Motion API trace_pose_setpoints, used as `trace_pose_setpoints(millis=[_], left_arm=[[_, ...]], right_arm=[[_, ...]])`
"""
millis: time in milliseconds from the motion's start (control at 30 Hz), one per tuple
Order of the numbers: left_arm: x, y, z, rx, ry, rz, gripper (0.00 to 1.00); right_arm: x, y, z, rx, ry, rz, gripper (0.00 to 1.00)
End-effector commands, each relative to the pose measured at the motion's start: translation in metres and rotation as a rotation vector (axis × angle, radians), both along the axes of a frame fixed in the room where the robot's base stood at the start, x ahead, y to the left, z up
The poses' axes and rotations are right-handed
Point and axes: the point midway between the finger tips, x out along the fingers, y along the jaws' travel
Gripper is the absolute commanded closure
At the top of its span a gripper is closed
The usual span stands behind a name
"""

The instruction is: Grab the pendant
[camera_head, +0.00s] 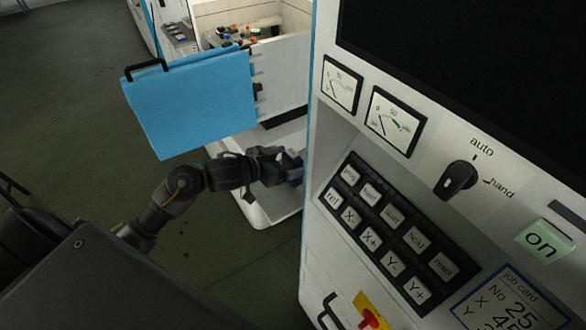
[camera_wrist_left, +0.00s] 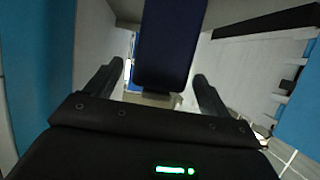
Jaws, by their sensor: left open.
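The pendant (camera_head: 293,167) is a dark blue block beside the white machine cabinet, partly hidden by my gripper and the cabinet's edge. In the left wrist view the pendant (camera_wrist_left: 169,42) reaches down from the top, in line with the gap between my fingers. My left gripper (camera_head: 280,163) is at the pendant in the head view. In the wrist view my left gripper (camera_wrist_left: 158,75) is open, one finger on each side of the pendant, with space showing at both sides. My right gripper is out of view.
The control cabinet (camera_head: 313,240) with keys, dials and a black screen stands close on the right. A blue door panel (camera_head: 195,98) with a black handle hangs above my left forearm. Behind it is an open white work tank (camera_head: 285,75). The floor (camera_head: 70,110) at left is clear.

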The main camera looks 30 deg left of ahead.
Motion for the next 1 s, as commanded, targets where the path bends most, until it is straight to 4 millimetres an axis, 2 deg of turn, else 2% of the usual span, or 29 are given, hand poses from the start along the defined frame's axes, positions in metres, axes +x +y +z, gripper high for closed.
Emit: trace_pose_setpoints(millis=[300, 700, 1000], left_arm=[[0.0040, -0.0021, -0.0026, 0.001, 0.001, 0.000, 0.19], [0.0038, -0.0020, -0.0024, 0.001, 0.001, 0.000, 0.72], [0.0043, -0.0017, 0.0035, 0.001, -0.003, -0.001, 0.74]], right_arm=[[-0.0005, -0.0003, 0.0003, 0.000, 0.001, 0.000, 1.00], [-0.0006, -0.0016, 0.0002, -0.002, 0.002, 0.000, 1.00], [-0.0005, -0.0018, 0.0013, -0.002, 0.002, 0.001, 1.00]])
